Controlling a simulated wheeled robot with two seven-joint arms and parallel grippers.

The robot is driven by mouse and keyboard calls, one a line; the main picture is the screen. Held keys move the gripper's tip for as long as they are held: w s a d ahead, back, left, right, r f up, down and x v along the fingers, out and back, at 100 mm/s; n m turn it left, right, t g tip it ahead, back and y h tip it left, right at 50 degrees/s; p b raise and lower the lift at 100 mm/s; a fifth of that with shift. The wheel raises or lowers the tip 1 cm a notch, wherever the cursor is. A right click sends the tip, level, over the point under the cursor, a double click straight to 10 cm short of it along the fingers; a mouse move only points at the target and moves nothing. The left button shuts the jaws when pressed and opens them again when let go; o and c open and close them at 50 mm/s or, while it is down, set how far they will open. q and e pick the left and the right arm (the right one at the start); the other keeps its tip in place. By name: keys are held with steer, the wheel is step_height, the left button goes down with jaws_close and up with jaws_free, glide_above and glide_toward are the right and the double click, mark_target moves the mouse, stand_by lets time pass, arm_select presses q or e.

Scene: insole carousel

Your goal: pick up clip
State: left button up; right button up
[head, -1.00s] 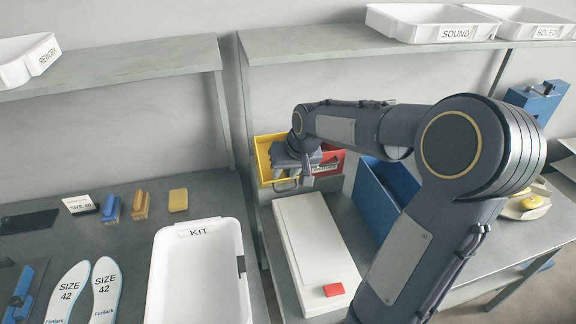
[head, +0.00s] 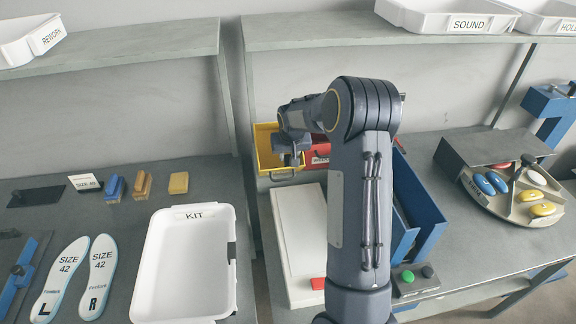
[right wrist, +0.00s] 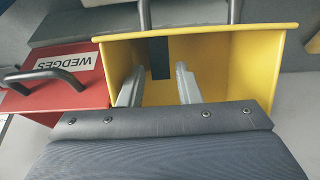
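I see no object that I can clearly name as a clip. A yellow drawer (head: 262,146) stands open at the back of the right bench. My right gripper (head: 292,158) is over it with its fingers pointing down. In the right wrist view, the two fingers of the gripper (right wrist: 158,88) are apart inside the yellow drawer (right wrist: 258,58). A dark flat piece (right wrist: 160,58) shows in the drawer beyond the fingertips, and I cannot tell what it is. The near part of the drawer is hidden by my gripper body. My left gripper is not in view.
A red drawer labelled WEDGES (right wrist: 62,85) adjoins the yellow one. A white box (head: 296,235), a blue bin (head: 418,205) and a carousel with coloured pieces (head: 515,200) stand on the right bench. A white KIT tray (head: 182,305) lies on the left bench.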

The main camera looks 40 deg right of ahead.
steer(key=x, duration=0.2)
steer(key=shift+w+f+b, duration=0.1)
steer(key=shift+f+b, duration=0.15)
steer(key=shift+b, duration=0.05)
steer(key=shift+r, duration=0.1)
jaws_close()
